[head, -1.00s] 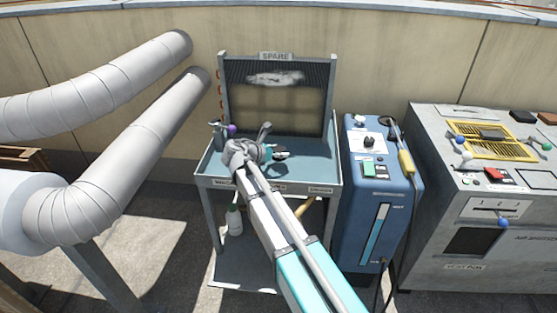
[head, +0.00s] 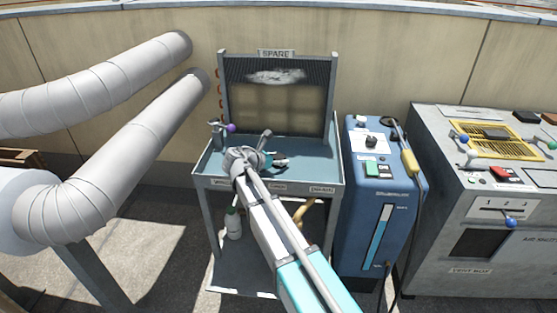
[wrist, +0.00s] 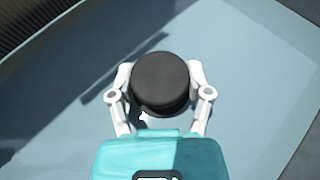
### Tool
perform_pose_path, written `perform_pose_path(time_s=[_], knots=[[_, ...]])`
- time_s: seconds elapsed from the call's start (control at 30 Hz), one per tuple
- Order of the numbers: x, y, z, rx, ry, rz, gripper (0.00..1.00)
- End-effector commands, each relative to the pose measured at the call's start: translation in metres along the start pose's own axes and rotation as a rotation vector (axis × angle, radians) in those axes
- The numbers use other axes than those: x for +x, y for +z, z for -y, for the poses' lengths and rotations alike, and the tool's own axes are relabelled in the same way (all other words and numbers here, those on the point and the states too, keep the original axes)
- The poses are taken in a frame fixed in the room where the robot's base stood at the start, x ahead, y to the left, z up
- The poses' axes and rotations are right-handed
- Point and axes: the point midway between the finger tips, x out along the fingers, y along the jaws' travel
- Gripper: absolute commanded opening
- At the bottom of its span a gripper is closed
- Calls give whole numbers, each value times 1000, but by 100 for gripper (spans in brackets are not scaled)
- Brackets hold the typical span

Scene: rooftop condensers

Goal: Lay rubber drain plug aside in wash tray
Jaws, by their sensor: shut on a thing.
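The rubber drain plug (wrist: 160,82) is a black round disc in the wrist view. My gripper (wrist: 160,92) is shut on it, one finger on each side. The plug is over the blue-grey floor of the wash tray (wrist: 240,90), with a shadow to its left. I cannot tell whether it touches the floor. The plug is hard to make out there behind my arm.
A finned panel marked SPARE (head: 277,95) stands at the tray's back edge. A tap with a purple knob (head: 231,128) is at the tray's back left. A blue machine (head: 372,215) stands close on the right. A white bottle (head: 233,222) is on the shelf below.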

Motion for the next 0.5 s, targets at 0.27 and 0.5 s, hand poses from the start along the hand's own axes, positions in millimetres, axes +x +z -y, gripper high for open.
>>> perform_pose_path(time_s=[0.27,0.5], knots=[[1,-2,0,0,0,0,94],[1,-2,0,0,0,0,99]])
